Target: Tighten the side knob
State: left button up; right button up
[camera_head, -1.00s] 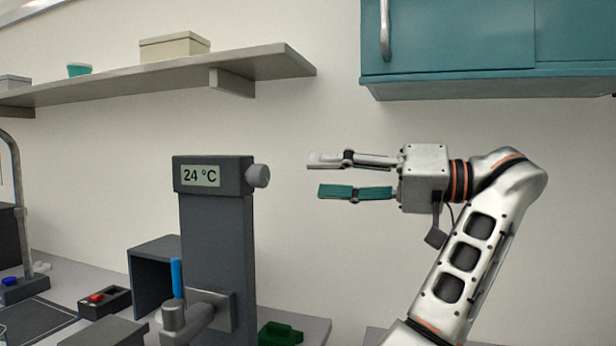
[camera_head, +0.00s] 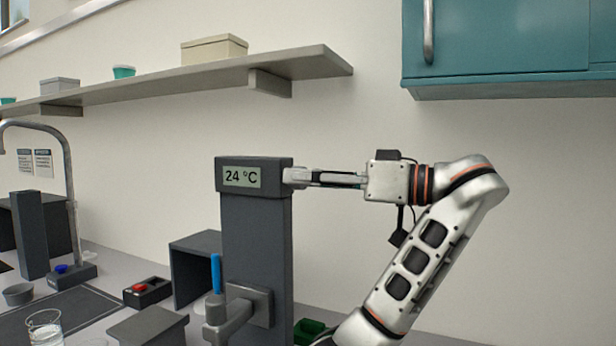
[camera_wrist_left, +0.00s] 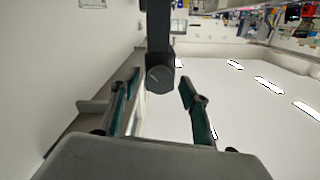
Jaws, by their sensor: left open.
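The dark grey rig (camera_head: 255,235) stands upright on the bench, with a "24 °C" display (camera_head: 241,177) at its top. The side knob (camera_wrist_left: 159,79) is grey and faceted in the left wrist view, at the end of the dark rig head. My left gripper (camera_head: 293,177) is open at the right side of the head. Its near finger covers the knob in the head view. In the left wrist view the knob sits between the two green-padded fingertips, with gaps at both sides. My right gripper is not in view.
A valve with a blue lever (camera_head: 215,273) projects from the lower front of the rig. A red-button box (camera_head: 147,290) and a glass (camera_head: 44,328) are at left. A shelf (camera_head: 200,78) and a teal cabinet (camera_head: 510,40) hang above. The wall right of my arm is clear.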

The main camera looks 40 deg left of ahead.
pick_arm(q)
jog(key=c, duration=1.1)
jog(key=shift+m, duration=0.3)
jog(key=m+b, duration=0.1)
jog(key=m, duration=0.7)
jog(key=shift+m, duration=0.3)
jog(key=o, duration=1.1)
jog(key=shift+b, duration=0.3)
